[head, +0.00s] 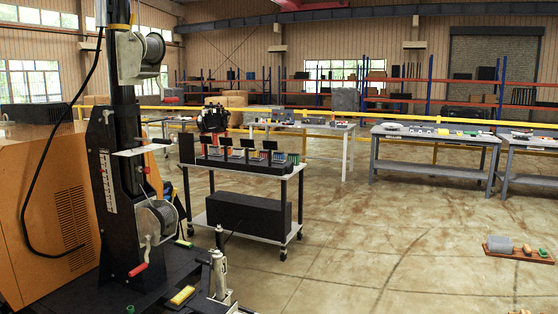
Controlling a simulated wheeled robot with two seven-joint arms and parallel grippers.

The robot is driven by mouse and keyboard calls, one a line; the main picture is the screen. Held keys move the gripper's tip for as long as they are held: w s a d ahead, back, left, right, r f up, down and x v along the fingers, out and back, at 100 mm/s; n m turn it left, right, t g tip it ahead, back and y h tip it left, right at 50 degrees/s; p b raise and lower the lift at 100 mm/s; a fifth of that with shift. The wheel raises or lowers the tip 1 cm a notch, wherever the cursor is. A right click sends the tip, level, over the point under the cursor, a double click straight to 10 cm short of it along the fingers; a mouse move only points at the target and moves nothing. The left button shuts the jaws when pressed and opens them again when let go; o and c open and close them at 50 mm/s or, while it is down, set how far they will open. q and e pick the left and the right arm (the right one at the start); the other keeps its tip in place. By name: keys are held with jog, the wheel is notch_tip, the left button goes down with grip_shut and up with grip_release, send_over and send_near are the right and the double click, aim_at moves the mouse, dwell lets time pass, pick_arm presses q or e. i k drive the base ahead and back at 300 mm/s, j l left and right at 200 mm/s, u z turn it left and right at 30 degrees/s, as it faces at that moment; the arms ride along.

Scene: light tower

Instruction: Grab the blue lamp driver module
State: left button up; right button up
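A two-shelf wheeled cart (293,172) stands in the middle left. On its top shelf is a long dark rack (235,166) with a row of small coloured pieces (280,157) and several small black panels (226,141) standing up from it. Neither of my grippers shows in the head view.
The light tower (125,130), with winches and an orange housing (45,210), fills the left. A black box (247,214) sits on the cart's lower shelf. Workbenches (435,138) stand at the back right. A low tray (517,254) lies on the floor at right. The centre floor is clear.

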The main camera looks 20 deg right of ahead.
aim_at(277, 155)
jog(key=i+l+z, duration=0.55)
jog(key=i, duration=0.35)
jog(key=i+l+z, duration=0.3)
jog(key=i, duration=0.2)
jog(key=i+j+z, duration=0.1)
jog(key=i+z, duration=0.2)
jog(key=i, duration=2.8)
jog(key=i+u, duration=0.2)
jog(key=i, duration=0.25)
jog(key=i+l+u, duration=0.2)
jog(key=i, duration=0.2)
jog(key=i+l+u, duration=0.15)
jog(key=i, duration=0.25)
jog(key=i+l+u, duration=0.2)
jog(key=i, duration=0.2)
jog(key=i+l+u, duration=0.2)
jog(key=u, duration=0.2)
jog(key=i+l+u, duration=0.5)
jog(key=u, duration=0.25)
jog(key=i+l+u, duration=0.1)
jog(key=l+u, duration=0.3)
jog(key=i+l+u, duration=0.1)
jog(key=l+u, duration=0.65)
jog(key=l, duration=0.15)
jog(key=k+l+u, duration=0.1)
jog(key=l+u, duration=0.2)
jog(key=l, duration=0.45)
